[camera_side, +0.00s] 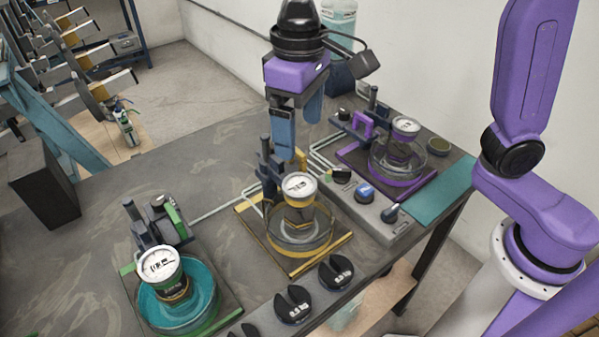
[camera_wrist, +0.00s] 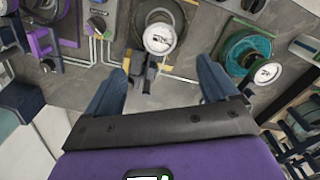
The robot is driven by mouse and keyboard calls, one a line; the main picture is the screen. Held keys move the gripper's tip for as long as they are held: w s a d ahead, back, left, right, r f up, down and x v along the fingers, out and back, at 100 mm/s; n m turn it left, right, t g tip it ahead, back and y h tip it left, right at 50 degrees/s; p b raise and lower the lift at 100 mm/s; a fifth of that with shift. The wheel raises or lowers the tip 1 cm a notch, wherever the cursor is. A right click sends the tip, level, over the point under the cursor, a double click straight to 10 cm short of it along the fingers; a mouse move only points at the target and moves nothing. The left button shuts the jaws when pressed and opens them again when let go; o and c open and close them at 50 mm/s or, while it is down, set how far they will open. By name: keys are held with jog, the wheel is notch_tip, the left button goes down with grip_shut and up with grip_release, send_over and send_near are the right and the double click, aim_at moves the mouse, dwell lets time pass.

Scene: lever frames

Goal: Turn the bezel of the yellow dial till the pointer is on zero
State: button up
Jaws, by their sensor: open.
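The yellow dial (camera_side: 299,186) is the middle one of three, with a white round face on a post over a glass bowl, on a yellow-edged base. Its face also shows in the wrist view (camera_wrist: 160,38), at the top centre, with dark marks. The pointer's exact reading is too small to tell. My gripper (camera_side: 297,142) has blue fingers spread apart, empty, above and slightly left of the dial in the side view. In the wrist view my gripper (camera_wrist: 162,72) has the dial beyond its fingertips, centred between them. Neither finger touches the bezel.
A green-based dial (camera_side: 159,266) stands at the front left, and a purple-based dial (camera_side: 405,127) at the back right. Dark posts (camera_side: 267,165) rise close behind the yellow dial. Black knobs (camera_side: 293,303) line the front edge.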

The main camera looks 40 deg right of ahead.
aim_at(299, 184)
notch_tip(299, 184, down, 11)
jog(key=shift+r, duration=0.2)
dwell(0.3)
jog(key=c, duration=1.1)
jog(key=shift+o, duration=0.2)
jog(key=shift+n, duration=0.6)
jog(key=o, duration=1.1)
jog(key=shift+c, duration=0.2)
jog(key=shift+r, duration=0.1)
